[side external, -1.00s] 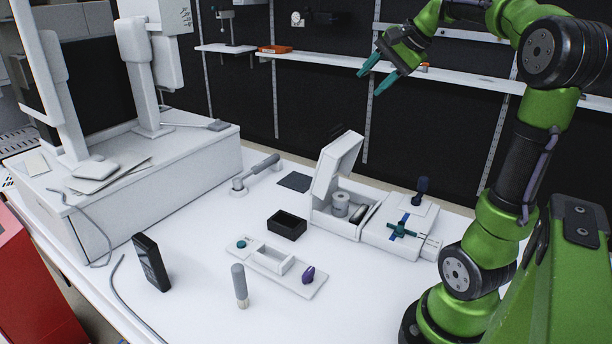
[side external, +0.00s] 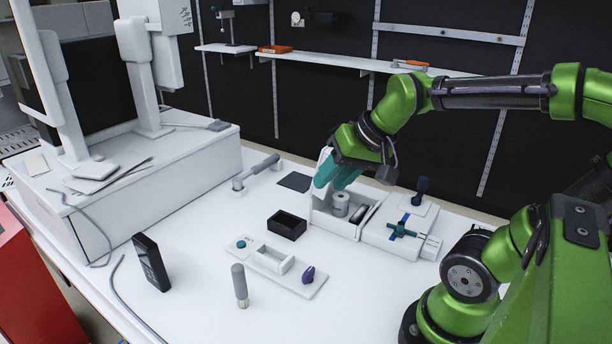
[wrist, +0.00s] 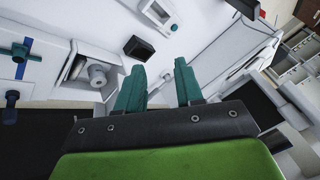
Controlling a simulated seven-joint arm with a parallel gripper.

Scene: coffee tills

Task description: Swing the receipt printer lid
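The white receipt printer (side external: 332,226) stands on the table with its bay open and a paper roll (side external: 341,203) inside. Its lid (side external: 323,157) is raised, and my gripper hides most of it. My gripper (side external: 328,183) is at the raised lid, teal fingers pointing down. In the wrist view, the fingers of my gripper (wrist: 159,64) are apart, with only pale surface visible between them. The paper roll (wrist: 97,76) shows left of the fingers there. I cannot tell whether a finger touches the lid.
A black open box (side external: 287,224) sits left of the printer. A white panel with a teal knob and purple knob (side external: 308,275) lies in front. A white unit with a teal cross handle (side external: 403,229) stands to the right. A grey-topped cylinder (side external: 240,286) and black device (side external: 151,263) stand nearer.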

